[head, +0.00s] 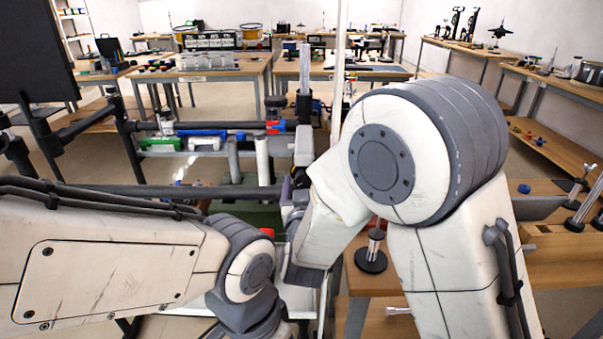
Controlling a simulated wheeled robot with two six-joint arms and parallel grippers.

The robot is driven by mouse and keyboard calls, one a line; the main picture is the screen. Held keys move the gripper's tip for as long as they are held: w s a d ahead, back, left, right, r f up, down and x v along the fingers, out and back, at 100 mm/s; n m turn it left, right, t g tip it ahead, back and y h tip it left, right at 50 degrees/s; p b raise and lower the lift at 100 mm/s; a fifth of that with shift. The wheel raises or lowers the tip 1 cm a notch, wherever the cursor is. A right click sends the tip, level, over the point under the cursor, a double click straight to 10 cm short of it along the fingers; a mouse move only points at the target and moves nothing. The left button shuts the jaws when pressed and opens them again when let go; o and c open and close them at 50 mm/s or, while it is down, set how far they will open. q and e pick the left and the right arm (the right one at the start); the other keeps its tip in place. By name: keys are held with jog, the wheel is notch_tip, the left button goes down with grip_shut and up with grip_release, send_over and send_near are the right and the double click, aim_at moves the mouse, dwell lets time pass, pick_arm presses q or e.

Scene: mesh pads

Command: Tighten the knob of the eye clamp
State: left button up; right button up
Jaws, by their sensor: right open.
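My right arm reaches in from the right and bends inward to the middle of the head view. Its gripper (292,192) is small and dark there, open, and partly hidden by my own forearm. An upright grey post (304,82) with dark fittings rises just beyond it. I cannot make out the eye clamp or its knob for certain; my arms cover much of this area. My left arm crosses the lower left, and its gripper does not show. I cannot tell whether the right gripper touches anything.
A dark horizontal bar (150,191) runs across behind my left arm. A black round-based stand (371,259) is on the wooden bench (558,246) at right, with more stands at its far right. A dark panel (35,50) fills the upper left. Other workbenches stand farther back.

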pick_arm(q)
jog(key=shift+w, duration=0.35)
pick_arm(e)
jog(key=shift+w, duration=0.55)
jog(key=shift+a, duration=0.1)
grip_shut()
jog(key=m+b, duration=0.3)
jog(key=b, duration=0.1)
jog(key=shift+f, duration=0.2)
pick_arm(q)
notch_tip(320, 180, down, 7)
jog(key=b, duration=0.3)
pick_arm(e)
jog(key=shift+r+m, duration=0.1)
jog(key=shift+m, duration=1.9)
pick_arm(q)
jog(key=shift+f, duration=0.1)
pick_arm(e)
grip_release()
jog(key=shift+r, duration=0.1)
